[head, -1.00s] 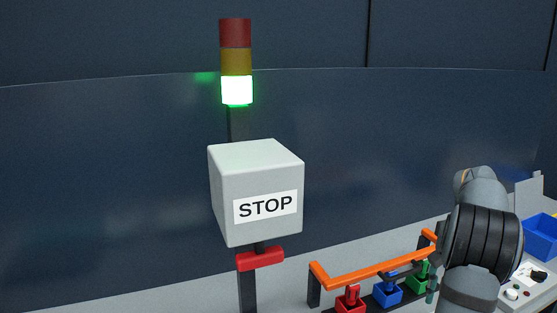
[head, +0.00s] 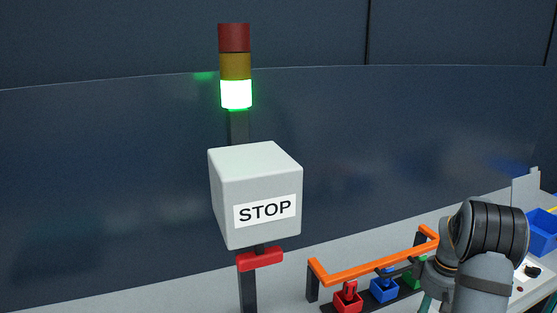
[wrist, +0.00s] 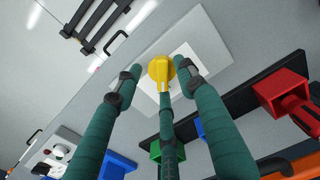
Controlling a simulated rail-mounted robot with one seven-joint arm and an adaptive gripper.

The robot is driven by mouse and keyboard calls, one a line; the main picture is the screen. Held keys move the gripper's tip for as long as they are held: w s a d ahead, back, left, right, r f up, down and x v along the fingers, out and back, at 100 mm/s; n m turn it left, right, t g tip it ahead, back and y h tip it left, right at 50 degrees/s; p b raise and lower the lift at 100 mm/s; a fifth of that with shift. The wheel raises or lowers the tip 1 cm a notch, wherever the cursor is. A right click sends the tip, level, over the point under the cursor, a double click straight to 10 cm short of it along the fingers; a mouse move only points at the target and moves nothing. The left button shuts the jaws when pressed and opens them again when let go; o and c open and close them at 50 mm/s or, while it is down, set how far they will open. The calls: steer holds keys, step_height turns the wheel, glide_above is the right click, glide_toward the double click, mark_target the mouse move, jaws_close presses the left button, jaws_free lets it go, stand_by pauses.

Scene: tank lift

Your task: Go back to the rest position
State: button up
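My gripper (wrist: 155,82) has long green fingers with dark joints. In the wrist view the fingers are spread apart, with nothing seen held between them. A yellow knob-like part (wrist: 160,70) on a white square (wrist: 195,58) of a grey panel shows past the fingertips. One finger partly overlaps it, and I cannot tell whether they touch. In the head view my arm is at the lower right, bent over the bench, and the gripper is mostly hidden behind it.
A grey STOP box (head: 240,176) stands left on a post under a signal tower lit green (head: 236,95). A blue bin (head: 543,232) is at the far right.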

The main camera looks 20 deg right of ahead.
steer(key=n+p, duration=0.1)
steer(key=n, duration=0.2)
steer(key=shift+n, duration=0.4)
